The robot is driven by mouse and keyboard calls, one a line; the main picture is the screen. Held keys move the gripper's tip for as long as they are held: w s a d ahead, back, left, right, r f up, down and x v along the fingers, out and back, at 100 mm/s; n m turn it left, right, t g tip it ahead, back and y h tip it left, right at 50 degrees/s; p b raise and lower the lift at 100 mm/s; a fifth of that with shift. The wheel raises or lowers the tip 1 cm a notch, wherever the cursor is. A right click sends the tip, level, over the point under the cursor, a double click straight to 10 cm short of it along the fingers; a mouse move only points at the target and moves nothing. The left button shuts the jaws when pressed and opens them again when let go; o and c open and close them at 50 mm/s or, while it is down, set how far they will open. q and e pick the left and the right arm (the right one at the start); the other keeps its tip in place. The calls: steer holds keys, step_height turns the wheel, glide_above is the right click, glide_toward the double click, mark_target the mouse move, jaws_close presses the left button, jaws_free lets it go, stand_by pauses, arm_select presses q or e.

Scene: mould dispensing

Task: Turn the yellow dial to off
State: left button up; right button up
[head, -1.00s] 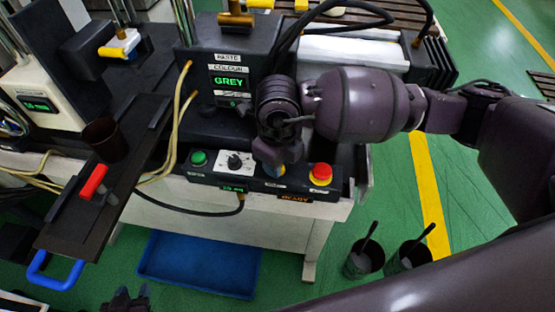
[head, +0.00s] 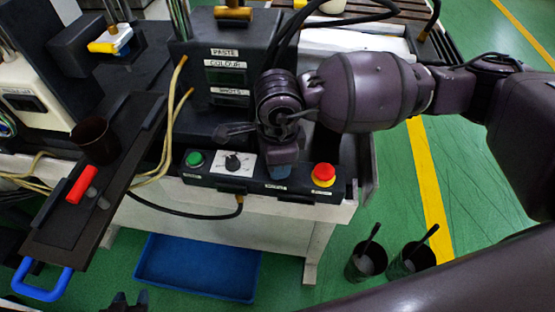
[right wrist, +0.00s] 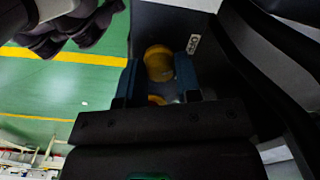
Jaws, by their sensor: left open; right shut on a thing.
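The yellow dial (right wrist: 158,62) shows in the right wrist view between the two blue fingertips of my right gripper (right wrist: 159,72). The gripper is shut on it. In the head view my right gripper (head: 280,171) points down at the front control panel (head: 235,184), between the white-plated black knob and the red button. There the gripper hides the dial, and its pointer mark cannot be read. The paste machine's display (head: 227,78) is dark. My left gripper (head: 130,301) is open and empty at the bottom edge of the head view, partly cut off.
A red emergency button (head: 323,174) sits close right of my right gripper. A black knob (head: 233,163) and green button (head: 195,159) are to its left. A dark tray (head: 63,226) carries a brown cup (head: 94,140). A blue bin (head: 198,268) and two black buckets (head: 366,262) stand below.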

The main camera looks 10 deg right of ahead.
steer(key=shift+n, duration=0.4)
steer(key=shift+r, duration=0.1)
steer(key=o, duration=0.9)
